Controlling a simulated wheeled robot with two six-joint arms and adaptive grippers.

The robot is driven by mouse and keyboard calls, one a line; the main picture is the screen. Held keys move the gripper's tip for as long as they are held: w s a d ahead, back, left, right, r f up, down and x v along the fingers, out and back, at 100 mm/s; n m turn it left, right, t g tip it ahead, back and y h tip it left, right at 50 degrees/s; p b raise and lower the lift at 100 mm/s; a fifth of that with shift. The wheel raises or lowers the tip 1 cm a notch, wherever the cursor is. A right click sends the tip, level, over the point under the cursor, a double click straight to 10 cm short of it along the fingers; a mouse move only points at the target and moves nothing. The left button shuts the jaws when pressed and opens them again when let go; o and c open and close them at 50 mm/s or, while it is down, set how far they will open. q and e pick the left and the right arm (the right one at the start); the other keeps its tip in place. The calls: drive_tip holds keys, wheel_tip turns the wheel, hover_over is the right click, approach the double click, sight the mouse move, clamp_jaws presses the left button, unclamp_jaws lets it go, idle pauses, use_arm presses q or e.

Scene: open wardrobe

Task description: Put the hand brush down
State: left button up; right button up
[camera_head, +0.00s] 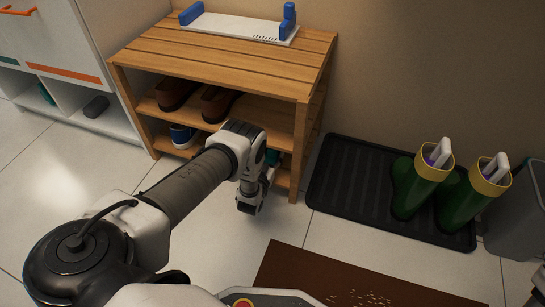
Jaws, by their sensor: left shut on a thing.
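My left gripper (254,196) reaches down in front of the right end of the wooden shoe rack (230,62), above the tiled floor. It is shut on the hand brush, which is mostly hidden behind the gripper and wrist. My right gripper is not clearly in view.
A white board with blue ends (240,27) lies on the rack; brown shoes (176,93) stand below. Green boots (408,190) stand on a black tray (340,185). A brown mat (300,268) with pale crumbs lies in front. Tiles between are clear.

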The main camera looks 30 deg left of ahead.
use_arm(q)
drive_tip(key=shift+f, duration=0.15)
drive_tip(key=o, duration=1.2)
